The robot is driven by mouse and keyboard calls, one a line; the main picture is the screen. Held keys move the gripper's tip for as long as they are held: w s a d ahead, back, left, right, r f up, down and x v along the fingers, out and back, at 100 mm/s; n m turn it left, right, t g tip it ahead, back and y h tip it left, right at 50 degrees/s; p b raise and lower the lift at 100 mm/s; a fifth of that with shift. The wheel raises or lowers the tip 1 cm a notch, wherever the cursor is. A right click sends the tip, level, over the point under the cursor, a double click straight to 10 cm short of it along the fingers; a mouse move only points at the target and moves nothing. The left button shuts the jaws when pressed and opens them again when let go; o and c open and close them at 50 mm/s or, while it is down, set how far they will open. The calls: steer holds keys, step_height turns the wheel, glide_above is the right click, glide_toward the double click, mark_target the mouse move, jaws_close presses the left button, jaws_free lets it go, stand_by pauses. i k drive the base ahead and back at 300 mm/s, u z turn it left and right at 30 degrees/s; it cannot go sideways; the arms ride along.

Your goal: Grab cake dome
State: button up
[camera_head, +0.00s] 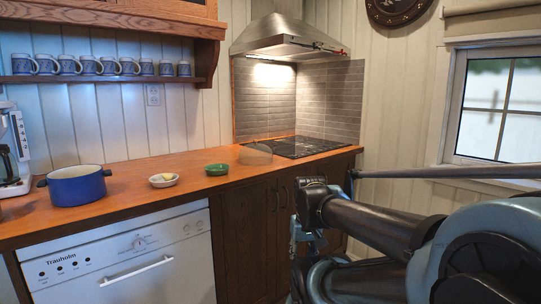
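A see-through, faintly outlined object (255,154), which looks like the cake dome, stands on the wooden counter between the green bowl and the cooktop. Its exact shape is hard to make out. My gripper (303,238) is at the end of my dark arm, in front of the lower cabinets and below the counter top. It is to the right of the dome, apart from it and lower in the picture. My arm partly hides the gripper, and whether its fingers are open or shut is unclear.
On the counter (125,179) stand a blue pot (77,188), a white bowl with yellow contents (163,181), a green bowl (217,169) and a coffee maker (15,160). A black cooktop (300,147) lies right of the dome, under the range hood (285,42).

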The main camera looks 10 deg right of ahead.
mark_target(251, 154)
steer(key=z, duration=0.5)
steer(key=k, duration=1)
steer(key=z, duration=0.8)
steer(key=i, duration=1.85)
steer(key=u, duration=0.85)
steer(key=i, duration=0.85)
steer(key=u, duration=0.5)
